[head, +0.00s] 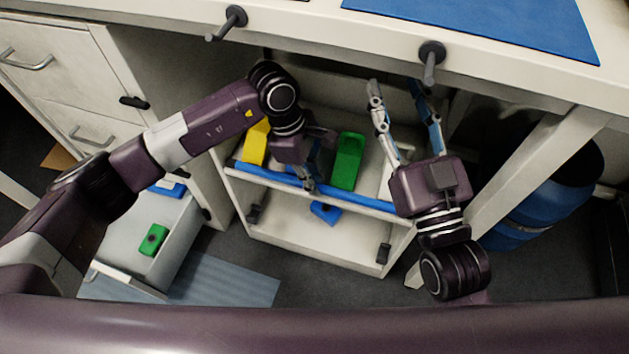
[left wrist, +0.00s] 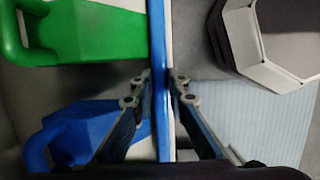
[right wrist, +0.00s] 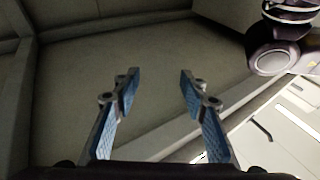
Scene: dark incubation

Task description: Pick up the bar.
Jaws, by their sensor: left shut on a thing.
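The cart holds a yellow block (head: 256,143), a green block (head: 347,160) and a blue piece (head: 325,212). An open drawer (head: 178,238) with a green piece is at left. The worktop (head: 330,40) overhangs; a table leg (head: 510,185) and blue bin (head: 545,212) are at right.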

